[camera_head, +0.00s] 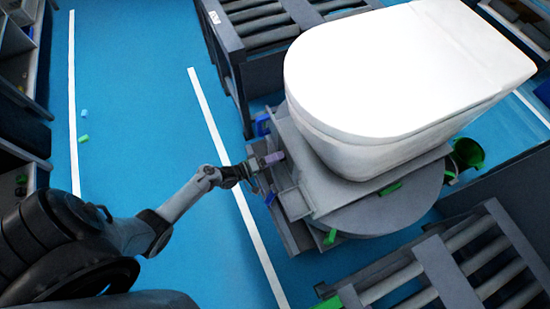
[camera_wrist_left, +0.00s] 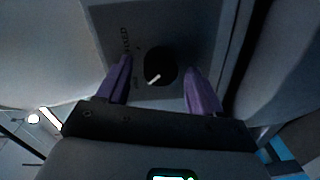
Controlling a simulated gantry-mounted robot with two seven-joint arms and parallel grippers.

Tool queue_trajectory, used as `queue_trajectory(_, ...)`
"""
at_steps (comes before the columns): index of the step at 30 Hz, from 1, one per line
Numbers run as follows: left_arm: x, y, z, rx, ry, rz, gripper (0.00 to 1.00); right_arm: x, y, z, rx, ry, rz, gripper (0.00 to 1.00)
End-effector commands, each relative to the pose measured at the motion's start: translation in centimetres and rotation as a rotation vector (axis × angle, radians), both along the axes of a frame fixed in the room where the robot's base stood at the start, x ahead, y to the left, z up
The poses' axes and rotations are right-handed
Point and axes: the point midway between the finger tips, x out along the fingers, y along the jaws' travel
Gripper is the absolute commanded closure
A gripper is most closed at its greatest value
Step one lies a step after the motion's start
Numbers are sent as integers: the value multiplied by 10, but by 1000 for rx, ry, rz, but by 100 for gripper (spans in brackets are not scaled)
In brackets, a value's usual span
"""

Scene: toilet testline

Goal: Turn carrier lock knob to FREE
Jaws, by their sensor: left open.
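The lock knob (camera_wrist_left: 160,64) is a round black dial with a white pointer mark, on a grey panel (camera_wrist_left: 180,22) in the left wrist view. Its pointer slants toward the lower left. In the head view my left gripper (camera_head: 266,160) is at the left side of the grey carrier (camera_head: 385,214). The knob is hidden there. My right gripper is not in view.
A white toilet (camera_head: 400,70) sits on the carrier, its bulk just right of my left gripper. Roller conveyors stand behind (camera_head: 270,25) and at front right (camera_head: 450,275). The blue floor (camera_head: 140,120) at left is mostly clear.

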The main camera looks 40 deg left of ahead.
Motion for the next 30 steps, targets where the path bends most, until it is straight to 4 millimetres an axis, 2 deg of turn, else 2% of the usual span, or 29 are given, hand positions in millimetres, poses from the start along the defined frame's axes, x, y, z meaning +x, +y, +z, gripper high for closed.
queue_trajectory(5, -12, 5, 1, 1, 2, 1, 34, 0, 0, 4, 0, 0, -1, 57)
queue_trajectory(21, -88, 37, 4, 2, 2, -1, 34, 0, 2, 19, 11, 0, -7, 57)
queue_trajectory(30, -99, 42, 5, 0, 0, 0, 34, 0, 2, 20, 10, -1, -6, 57)
